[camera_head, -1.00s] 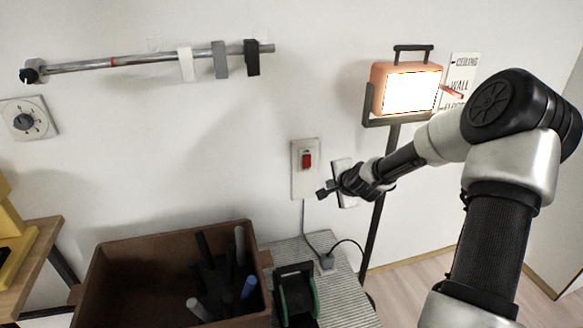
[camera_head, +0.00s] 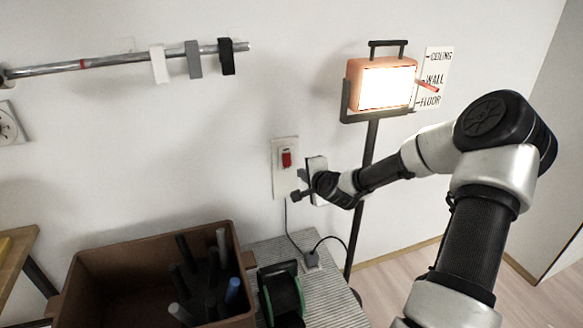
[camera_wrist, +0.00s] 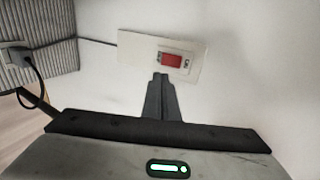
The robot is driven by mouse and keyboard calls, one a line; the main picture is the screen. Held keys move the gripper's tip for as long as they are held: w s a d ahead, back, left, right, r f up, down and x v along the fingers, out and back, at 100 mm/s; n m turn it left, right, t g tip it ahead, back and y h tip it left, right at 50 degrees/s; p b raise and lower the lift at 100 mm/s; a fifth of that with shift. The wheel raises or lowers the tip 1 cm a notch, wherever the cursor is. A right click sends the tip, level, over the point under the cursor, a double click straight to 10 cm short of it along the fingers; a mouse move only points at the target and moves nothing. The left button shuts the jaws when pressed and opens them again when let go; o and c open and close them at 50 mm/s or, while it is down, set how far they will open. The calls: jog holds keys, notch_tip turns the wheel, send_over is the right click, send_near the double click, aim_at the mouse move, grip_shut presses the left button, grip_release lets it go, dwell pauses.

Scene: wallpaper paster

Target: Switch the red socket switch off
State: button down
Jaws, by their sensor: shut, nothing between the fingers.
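The red socket switch (camera_head: 286,158) sits on a pale wall plate (camera_head: 279,182) in the head view. In the wrist view the red switch (camera_wrist: 171,61) is near the top middle, with small dark lettering beside it, on its plate (camera_wrist: 135,50). Which way the rocker is tilted is too small to tell. My gripper (camera_head: 296,196) has its fingers together and empty, near the plate's lower right, below the switch. In the wrist view the fingertips (camera_wrist: 161,76) lie at the plate's edge, just short of the red rocker. Contact cannot be told.
A lit orange lamp (camera_head: 385,86) stands on a dark pole (camera_head: 366,165) to the right. A brown bin (camera_head: 100,262) of rods and a dark reel (camera_head: 282,298) are below. A plug (camera_head: 311,258) with a cable lies nearby.

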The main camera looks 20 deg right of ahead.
jog(key=b, duration=0.1)
send_near(288, 160)
jog(key=w+f, duration=0.4)
jog(key=shift+w+f, duration=0.1)
jog(key=shift+w, duration=0.55)
jog(key=shift+f+b, duration=0.4)
jog(key=shift+b, duration=0.5)
jog(key=shift+w+r+t, duration=0.15)
jog(key=shift+r+t, duration=0.15)
jog(key=shift+r, duration=0.15)
jog(key=shift+r, duration=0.7)
jog(key=shift+f, duration=0.1)
